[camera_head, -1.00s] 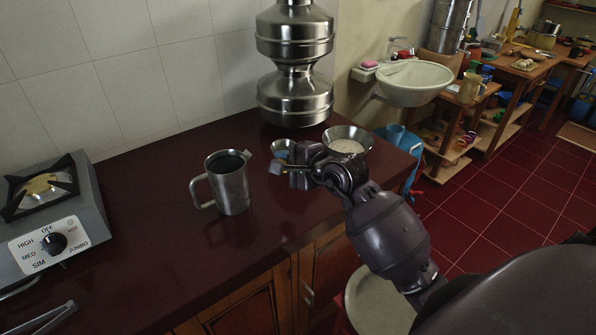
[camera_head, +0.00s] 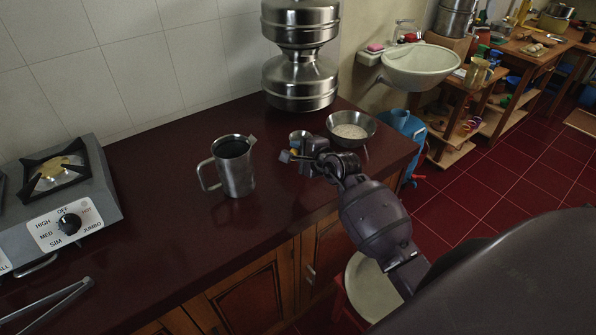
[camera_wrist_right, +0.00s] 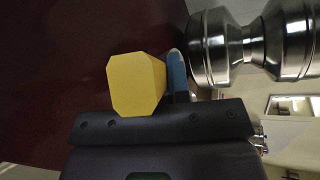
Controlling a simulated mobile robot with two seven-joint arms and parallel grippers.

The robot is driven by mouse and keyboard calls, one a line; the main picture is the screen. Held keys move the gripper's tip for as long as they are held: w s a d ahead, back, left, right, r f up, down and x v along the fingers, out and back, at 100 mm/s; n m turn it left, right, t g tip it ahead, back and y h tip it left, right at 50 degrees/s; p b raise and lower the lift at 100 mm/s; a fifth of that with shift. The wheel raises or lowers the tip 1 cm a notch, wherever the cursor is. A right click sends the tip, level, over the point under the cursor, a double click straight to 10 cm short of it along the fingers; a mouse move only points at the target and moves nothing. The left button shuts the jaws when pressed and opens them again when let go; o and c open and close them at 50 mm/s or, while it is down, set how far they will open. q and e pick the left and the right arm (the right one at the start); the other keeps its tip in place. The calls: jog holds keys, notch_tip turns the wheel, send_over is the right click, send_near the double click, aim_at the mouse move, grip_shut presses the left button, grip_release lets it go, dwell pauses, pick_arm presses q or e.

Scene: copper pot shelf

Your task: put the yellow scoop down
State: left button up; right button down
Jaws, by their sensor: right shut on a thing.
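The yellow scoop (camera_wrist_right: 137,84) is in my right gripper (camera_head: 299,157), which is shut on it. In the right wrist view it shows as a yellow, many-sided shape just beyond the dark gripper body, with a blue part beside it. In the head view only a small yellow spot (camera_head: 293,152) shows at the fingers. The gripper is low over the dark red counter (camera_head: 150,215), right of the steel mug. I cannot tell whether the scoop touches the counter. My left gripper is not in view.
A steel mug (camera_head: 236,172) with dark contents stands left of the gripper. A small metal cup (camera_head: 298,137) and a bowl of white grains (camera_head: 350,130) stand close behind it. A tall steel vessel (camera_head: 300,85) is at the wall. The stove (camera_head: 65,200) is far left.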

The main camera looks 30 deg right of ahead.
notch_tip(320, 180, down, 3)
jog(key=shift+f, duration=0.2)
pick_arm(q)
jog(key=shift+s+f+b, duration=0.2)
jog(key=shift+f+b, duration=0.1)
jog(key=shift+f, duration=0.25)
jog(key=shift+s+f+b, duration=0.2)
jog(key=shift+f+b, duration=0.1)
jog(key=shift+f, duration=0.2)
pick_arm(e)
jog(key=shift+f, duration=2.05)
jog(key=shift+f, duration=0.15)
jog(key=c, duration=1.1)
grip_release()
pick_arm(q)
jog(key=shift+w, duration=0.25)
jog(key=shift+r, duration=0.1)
